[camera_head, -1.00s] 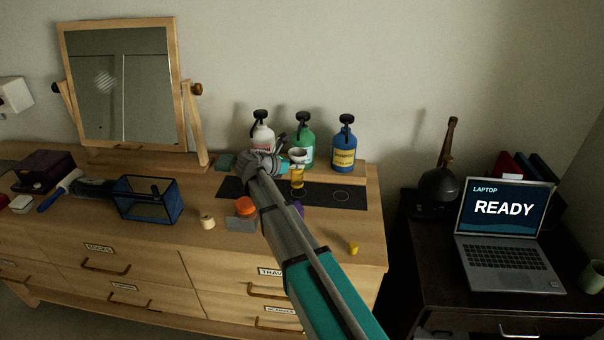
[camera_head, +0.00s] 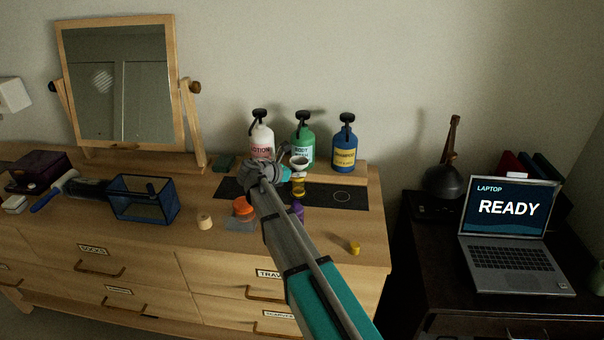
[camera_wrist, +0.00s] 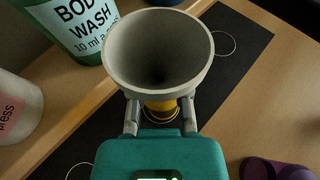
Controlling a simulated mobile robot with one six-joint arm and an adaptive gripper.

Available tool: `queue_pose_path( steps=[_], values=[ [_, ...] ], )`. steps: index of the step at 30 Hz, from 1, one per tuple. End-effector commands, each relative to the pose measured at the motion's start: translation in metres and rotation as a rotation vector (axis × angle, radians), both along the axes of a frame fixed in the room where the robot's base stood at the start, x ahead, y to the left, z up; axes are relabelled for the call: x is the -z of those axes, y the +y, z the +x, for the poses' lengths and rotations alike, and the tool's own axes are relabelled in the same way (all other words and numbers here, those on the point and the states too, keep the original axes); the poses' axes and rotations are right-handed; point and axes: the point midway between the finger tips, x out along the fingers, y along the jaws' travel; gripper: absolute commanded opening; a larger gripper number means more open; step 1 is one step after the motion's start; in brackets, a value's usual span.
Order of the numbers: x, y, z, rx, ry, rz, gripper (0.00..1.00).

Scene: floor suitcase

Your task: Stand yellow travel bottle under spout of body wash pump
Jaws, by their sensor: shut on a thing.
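The yellow travel bottle (camera_head: 299,188) is at the black mat, in front of the green body wash pump (camera_head: 303,153). A pale grey funnel (camera_head: 301,163) sits on top of the bottle. My gripper (camera_wrist: 159,118) is shut on the yellow bottle (camera_wrist: 160,107) just below the funnel (camera_wrist: 158,50), which hides most of the bottle in the wrist view. In that view the body wash pump (camera_wrist: 75,28) stands at upper left, its spout out of frame. Whether the bottle's base touches the mat, I cannot tell.
The white lotion pump (camera_head: 262,139) and blue shampoo pump (camera_head: 344,150) flank the green one. The black mat (camera_head: 325,190) has a ring mark at right. An orange-capped bottle (camera_head: 242,208), purple bottle (camera_head: 297,212) and yellow cap (camera_head: 354,248) are in front.

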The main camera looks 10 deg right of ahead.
Motion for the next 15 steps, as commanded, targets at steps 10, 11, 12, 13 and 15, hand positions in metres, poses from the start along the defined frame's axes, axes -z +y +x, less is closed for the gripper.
queue_pose_path(
  steps=[10,11,12,13,15],
  values=[
    [0.0028,0.0002,0.0000,0.000,0.000,0.000,0.45],
    [0.0028,0.0002,0.0000,0.000,0.000,0.000,0.51],
    [0.0028,0.0002,0.0000,0.000,0.000,0.000,0.57],
    [0.0028,0.0002,0.0000,0.000,0.000,0.000,0.57],
    [0.0028,0.0002,0.0000,0.000,0.000,0.000,0.57]
  ],
)
